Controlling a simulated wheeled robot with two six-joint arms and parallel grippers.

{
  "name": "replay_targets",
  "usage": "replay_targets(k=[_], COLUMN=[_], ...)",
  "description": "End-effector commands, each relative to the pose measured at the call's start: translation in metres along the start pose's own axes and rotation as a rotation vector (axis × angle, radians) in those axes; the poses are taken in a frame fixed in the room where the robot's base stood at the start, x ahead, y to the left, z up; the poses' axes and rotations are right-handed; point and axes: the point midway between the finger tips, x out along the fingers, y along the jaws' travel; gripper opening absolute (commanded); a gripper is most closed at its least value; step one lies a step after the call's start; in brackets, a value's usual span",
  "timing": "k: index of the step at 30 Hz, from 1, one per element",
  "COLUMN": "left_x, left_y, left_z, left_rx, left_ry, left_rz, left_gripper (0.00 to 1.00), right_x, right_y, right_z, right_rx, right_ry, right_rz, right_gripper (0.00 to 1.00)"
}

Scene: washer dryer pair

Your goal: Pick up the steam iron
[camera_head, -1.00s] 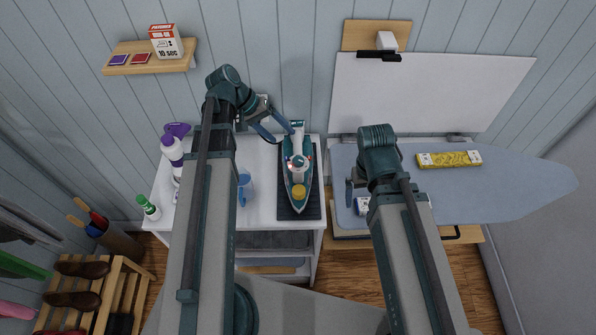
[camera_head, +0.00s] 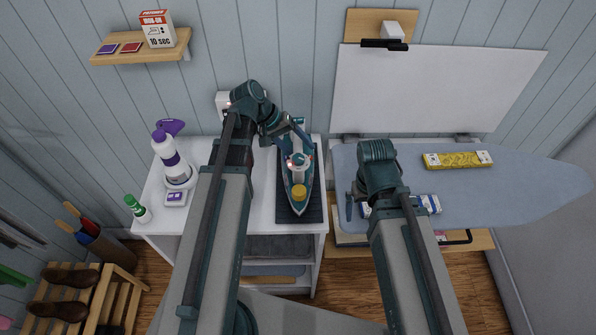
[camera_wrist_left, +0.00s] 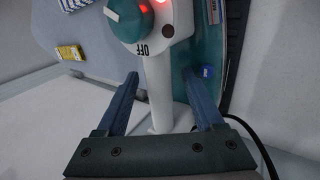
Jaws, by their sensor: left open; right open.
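The steam iron (camera_head: 299,172) is teal and white with a yellow cap, and lies on a dark ribbed mat (camera_head: 314,208) on the white cabinet top. My left gripper (camera_head: 292,142) is open at the iron's rear end. In the left wrist view, the open fingers of my left gripper (camera_wrist_left: 162,80) stand on either side of the iron's white handle (camera_wrist_left: 160,95), below a dial marked OFF. I cannot tell whether either finger touches it. My right gripper (camera_head: 355,198) is open and empty over the ironing board's left part, partly hidden by its own arm.
The blue-grey ironing board (camera_head: 500,200) holds a yellow packet (camera_head: 458,160) and a blue-white box (camera_head: 428,204). A purple-white spray bottle (camera_head: 172,160) and a green-capped bottle (camera_head: 138,208) stand on the cabinet's left. A shoe rack (camera_head: 100,290) is at lower left.

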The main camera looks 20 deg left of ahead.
Motion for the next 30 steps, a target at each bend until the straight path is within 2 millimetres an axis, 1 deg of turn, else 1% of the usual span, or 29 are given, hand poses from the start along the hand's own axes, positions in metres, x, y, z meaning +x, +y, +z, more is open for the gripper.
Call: replay_targets(k=[5, 8, 9, 11, 15, 17, 30], left_x=[-0.0007, -0.0008, -0.0008, -0.0008, -0.0008, -0.0008, -0.0013], left_y=[0.0006, 0.0005, 0.0005, 0.0005, 0.0004, 0.0004, 0.0012], left_z=[-0.0001, -0.0001, -0.0002, -0.0002, -0.0001, -0.0001, -0.0001], left_rx=[0.0, 0.0, 0.0, 0.0, 0.0, 0.0, -0.001], left_ry=[0.0, 0.0, 0.0, 0.0, 0.0, 0.0, 0.0], left_rz=[0.0, 0.0, 0.0, 0.0, 0.0, 0.0, 0.002], left_gripper=[0.69, 0.53, 0.46, 0.35, 0.1, 0.0, 0.0], right_x=[-0.0009, -0.0009, -0.0009, -0.0009, -0.0009, -0.0009, -0.0015], right_y=[0.0001, 0.0001, 0.0001, 0.0001, 0.0001, 0.0001, 0.0001], right_z=[0.0001, 0.0001, 0.0001, 0.0, 0.0001, 0.0001, 0.0001], right_rx=[0.0, 0.0, 0.0, 0.0, 0.0, 0.0, 0.0], right_ry=[0.0, 0.0, 0.0, 0.0, 0.0, 0.0, 0.0], right_rz=[0.0, 0.0, 0.0, 0.0, 0.0, 0.0, 0.0], right_gripper=[1.0, 1.0, 1.0, 1.0, 1.0, 1.0, 1.0])
